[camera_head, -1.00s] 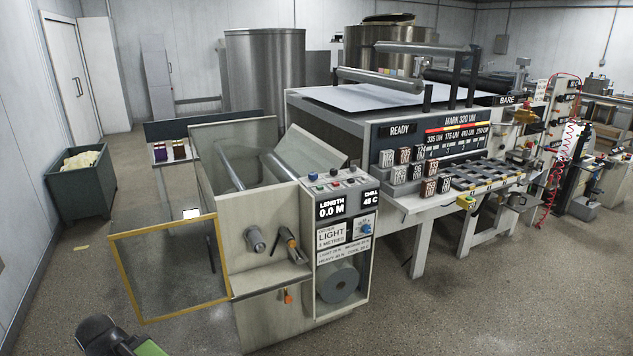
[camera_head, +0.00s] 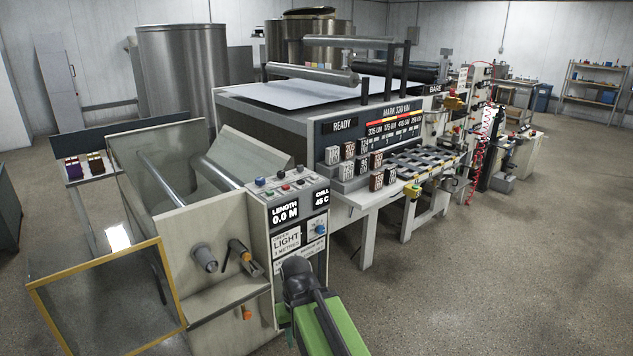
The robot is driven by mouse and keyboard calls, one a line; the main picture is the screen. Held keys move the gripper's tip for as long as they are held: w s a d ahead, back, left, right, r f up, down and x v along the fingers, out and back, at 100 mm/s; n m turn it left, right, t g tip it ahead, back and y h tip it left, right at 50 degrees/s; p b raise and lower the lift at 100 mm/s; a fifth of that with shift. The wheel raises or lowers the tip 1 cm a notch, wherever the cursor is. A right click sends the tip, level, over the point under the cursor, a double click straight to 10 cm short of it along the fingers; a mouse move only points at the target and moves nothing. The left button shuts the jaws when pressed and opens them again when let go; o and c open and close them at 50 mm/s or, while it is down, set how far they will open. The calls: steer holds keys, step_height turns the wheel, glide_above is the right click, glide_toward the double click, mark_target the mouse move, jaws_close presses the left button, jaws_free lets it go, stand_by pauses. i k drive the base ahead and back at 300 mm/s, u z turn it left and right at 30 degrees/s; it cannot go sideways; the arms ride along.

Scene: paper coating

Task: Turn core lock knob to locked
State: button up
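The coating machine's near end panel (camera_head: 215,250) carries a grey round core shaft (camera_head: 205,259) and, beside it, a shaft with an orange-tipped lever (camera_head: 245,258). A small orange lever (camera_head: 247,313) hangs lower down. A blue knob (camera_head: 320,229) sits on the control panel, right of the "LIGHT" label. No label reading core lock is legible, so I cannot tell which one is the lock knob. My gripper (camera_head: 297,278), dark at the end of my green arm, appears in front of the lower control panel, hiding part of it. Its fingers are not clearly visible, and nothing shows held.
A yellow-framed clear guard (camera_head: 108,258) stands open at the left front. The panel display (camera_head: 285,212) reads length 0.0 M. Ink blocks (camera_head: 377,160) and a tray rack (camera_head: 425,165) line the machine's right side. Floor at the right front is clear.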

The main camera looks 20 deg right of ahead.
mark_target(260, 181)
steer(key=z, duration=0.15)
steer(key=k, duration=0.9)
steer(key=u, duration=0.15)
steer(key=i, duration=0.9)
steer(key=z, duration=2.15)
steer(key=i, duration=1.4)
